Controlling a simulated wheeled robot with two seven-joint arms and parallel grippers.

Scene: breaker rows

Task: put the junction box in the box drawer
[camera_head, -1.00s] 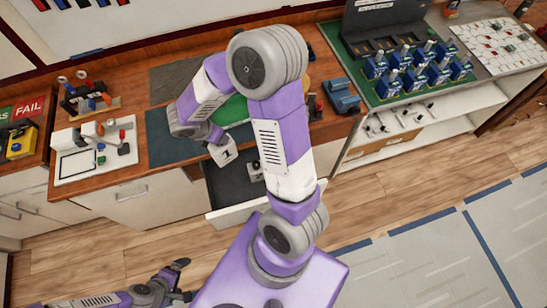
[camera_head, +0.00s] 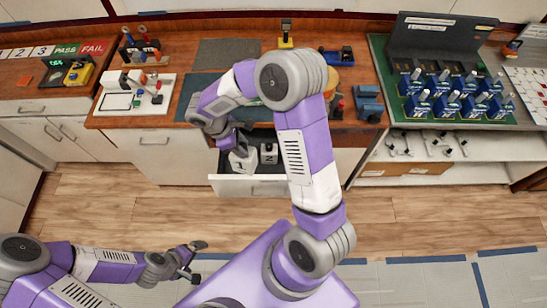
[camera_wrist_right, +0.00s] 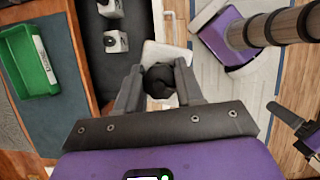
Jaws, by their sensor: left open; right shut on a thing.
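My right gripper (camera_head: 238,143) is shut on a white junction box (camera_head: 243,161), which shows a dark number 1 in the head view. In the right wrist view the box (camera_wrist_right: 178,52) shows white with a black round part between the fingers of my right gripper (camera_wrist_right: 158,85). The box drawer (camera_head: 248,186) is pulled open below the counter. The held box appears over its left part; its height above the drawer floor is unclear. A white box marked 2 (camera_head: 268,154) is inside the drawer. My left gripper (camera_head: 194,262) is open and empty, low and left, away from the counter.
In the right wrist view, two boxes, one nearer (camera_wrist_right: 116,41) and one farther (camera_wrist_right: 110,8), stand in the drawer. A green tray (camera_wrist_right: 30,60) lies on the dark mat (camera_wrist_right: 62,120). A white board with a fixture (camera_head: 137,98) stands left on the counter.

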